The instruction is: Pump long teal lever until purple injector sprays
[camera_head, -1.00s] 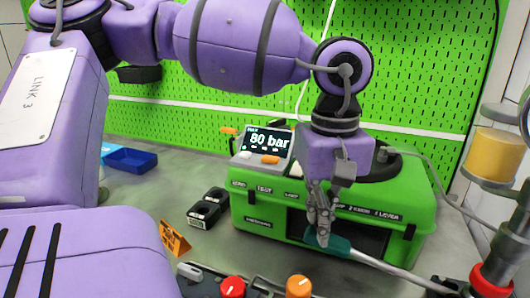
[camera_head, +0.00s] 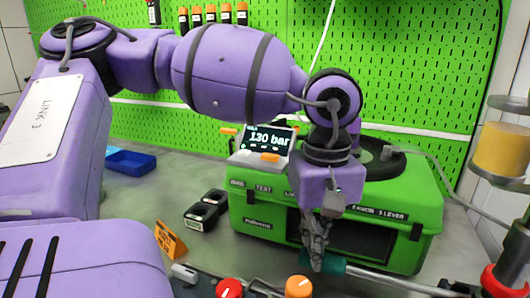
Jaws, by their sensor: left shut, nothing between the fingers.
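The long lever's teal grip (camera_head: 335,265) shows in the head view in front of the green test box (camera_head: 265,213), with its metal rod (camera_head: 400,284) running to the right. My left gripper (camera_head: 317,262) points down at the left end of the teal grip. Its fingers are shut with nothing between them. They overlap the grip in the picture; whether they press on it I cannot tell. The display (camera_head: 269,139) on the box reads 130 bar. I cannot make out a purple injector or any spray. My right gripper is not in view.
A red knob (camera_head: 229,289) and an orange knob (camera_head: 298,287) stand at the front edge. An orange sign (camera_head: 170,241) and a black holder (camera_head: 206,210) are left of the box. A blue tray (camera_head: 131,161) lies farther left. A yellow cylinder (camera_head: 500,150) stands at right.

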